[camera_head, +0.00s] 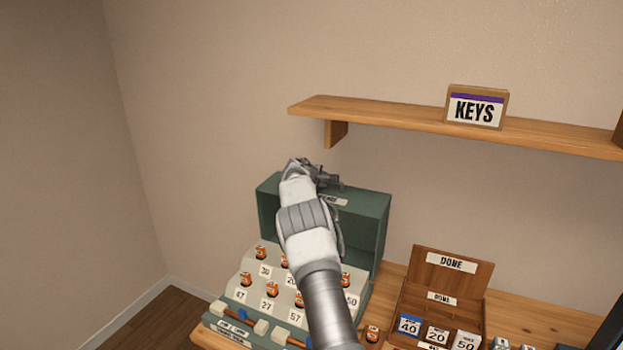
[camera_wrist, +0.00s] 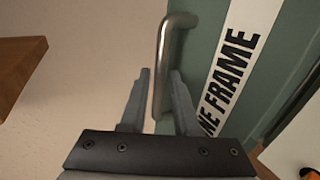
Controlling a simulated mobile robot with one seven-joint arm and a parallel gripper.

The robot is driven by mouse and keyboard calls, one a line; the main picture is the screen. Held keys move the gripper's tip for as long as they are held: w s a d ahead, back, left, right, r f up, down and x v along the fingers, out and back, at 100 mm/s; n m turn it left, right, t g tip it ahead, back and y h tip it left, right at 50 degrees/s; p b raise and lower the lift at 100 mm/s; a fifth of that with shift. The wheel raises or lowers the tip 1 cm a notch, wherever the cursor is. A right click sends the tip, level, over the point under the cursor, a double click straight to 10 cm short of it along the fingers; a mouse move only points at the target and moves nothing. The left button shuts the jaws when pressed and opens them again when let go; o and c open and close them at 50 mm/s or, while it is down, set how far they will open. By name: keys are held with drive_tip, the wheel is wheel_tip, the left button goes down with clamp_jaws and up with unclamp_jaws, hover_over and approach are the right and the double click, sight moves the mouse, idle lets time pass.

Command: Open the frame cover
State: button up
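The green frame cover (camera_head: 369,222) stands raised behind the sloped panel of numbered keys (camera_head: 252,287) in the head view. Its white label, partly hidden by my arm, shows in the wrist view (camera_wrist: 238,60) with the word "FRAME". A metal bar handle (camera_wrist: 173,45) is fixed to the green face beside the label. My gripper (camera_head: 316,173) is at the cover's top edge. In the wrist view my gripper (camera_wrist: 161,85) has its fingers apart, one on each side of the handle's lower part, with narrow gaps showing. Firm contact cannot be seen.
A wooden shelf (camera_head: 400,115) with a KEYS sign (camera_head: 475,107) is on the wall above and right of my gripper. A wooden DONE box (camera_head: 452,264) with numbered pieces stands right of the green unit. Open wall lies to the left.

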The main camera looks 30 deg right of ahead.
drive_tip(key=b+v, duration=0.5)
drive_tip(key=v, duration=1.1)
drive_tip(key=shift+s+a+r, duration=0.15)
drive_tip(key=shift+s+r, duration=0.05)
drive_tip(key=s+a+r+m+y, duration=0.25)
drive_tip(key=s+a, duration=0.45)
drive_tip(key=s, duration=0.4)
drive_tip(key=s+a+r+m+y, duration=0.2)
drive_tip(key=s+a+m+y, duration=0.15)
drive_tip(key=s+a, duration=0.6)
drive_tip(key=s+a+f+y, duration=0.1)
drive_tip(key=s+a, duration=0.3)
drive_tip(key=s, duration=0.3)
drive_tip(key=s+a+f+y, duration=0.1)
drive_tip(key=s+a+f, duration=0.1)
drive_tip(key=s+a, duration=0.3)
drive_tip(key=s+a+f+g+y, duration=0.1)
drive_tip(key=s+a, duration=0.3)
drive_tip(key=s, duration=0.7)
drive_tip(key=shift+a+f+m+y, duration=0.2)
drive_tip(key=shift+f+m+y, duration=0.2)
drive_tip(key=shift+f+y, duration=0.2)
